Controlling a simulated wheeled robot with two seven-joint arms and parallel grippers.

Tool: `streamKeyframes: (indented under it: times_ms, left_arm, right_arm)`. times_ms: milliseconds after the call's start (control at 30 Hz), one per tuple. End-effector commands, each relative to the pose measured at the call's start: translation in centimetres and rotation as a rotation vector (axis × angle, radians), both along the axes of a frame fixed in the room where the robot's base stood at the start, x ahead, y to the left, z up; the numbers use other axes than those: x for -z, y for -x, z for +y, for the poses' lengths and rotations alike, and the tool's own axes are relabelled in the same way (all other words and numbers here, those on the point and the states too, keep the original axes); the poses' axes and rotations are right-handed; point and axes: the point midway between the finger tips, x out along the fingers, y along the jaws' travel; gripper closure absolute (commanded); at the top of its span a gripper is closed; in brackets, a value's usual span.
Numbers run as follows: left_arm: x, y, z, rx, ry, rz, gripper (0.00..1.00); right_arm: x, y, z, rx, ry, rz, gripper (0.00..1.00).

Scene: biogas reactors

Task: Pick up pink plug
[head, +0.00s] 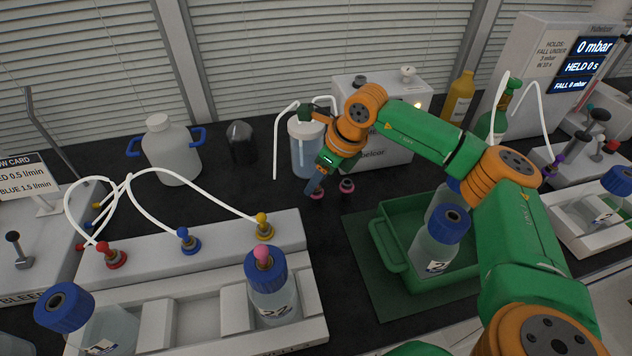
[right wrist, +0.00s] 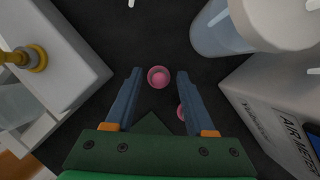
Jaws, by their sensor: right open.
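One pink plug (head: 317,194) stands on the dark bench. It shows in the right wrist view (right wrist: 158,77) as a round pink piece between the fingertips. A second pink plug (head: 347,186) stands just to its right, partly hidden by a finger in the right wrist view (right wrist: 181,112). Another pink piece (head: 262,255) sits in the blue cap of a bottle in the front rack. My right gripper (head: 314,186) points down over the first plug, its blue fingers apart on either side in the wrist view (right wrist: 159,76). I cannot tell its exact height. My left gripper is not in view.
A clear container (head: 302,150) and a white pump box (head: 405,110) stand behind the plugs. A white manifold (head: 210,245) with coloured fittings and tubes lies left. A green tray (head: 392,258) with bottles is at right. Dark bench around the plugs is clear.

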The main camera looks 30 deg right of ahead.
Motion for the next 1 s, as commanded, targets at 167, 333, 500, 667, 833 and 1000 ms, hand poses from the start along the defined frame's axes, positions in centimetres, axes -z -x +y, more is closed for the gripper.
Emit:
streamKeyframes:
  times_ms: [167, 333, 500, 667, 833, 1000]
  left_arm:
    - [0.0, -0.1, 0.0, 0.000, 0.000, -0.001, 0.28]
    - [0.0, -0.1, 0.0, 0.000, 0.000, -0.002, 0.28]
    - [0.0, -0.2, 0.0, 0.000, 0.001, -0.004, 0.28]
    - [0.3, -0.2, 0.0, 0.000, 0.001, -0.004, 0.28]
    - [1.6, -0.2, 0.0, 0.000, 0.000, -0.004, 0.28]
    - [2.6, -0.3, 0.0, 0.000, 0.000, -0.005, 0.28]
  right_arm:
    - [0.0, 0.0, 0.0, 0.000, 0.000, 0.000, 0.81]
    - [0.0, 0.0, 0.0, 0.000, 0.000, 0.000, 1.00]
    - [0.0, 0.0, 0.0, 0.001, 0.000, 0.000, 1.00]
    - [-0.5, 0.0, 0.0, 0.000, -0.001, -0.002, 1.00]
    - [-3.5, 0.2, 0.3, -0.002, -0.002, -0.007, 1.00]
    - [-8.2, 3.6, 2.2, -0.005, 0.000, -0.011, 1.00]
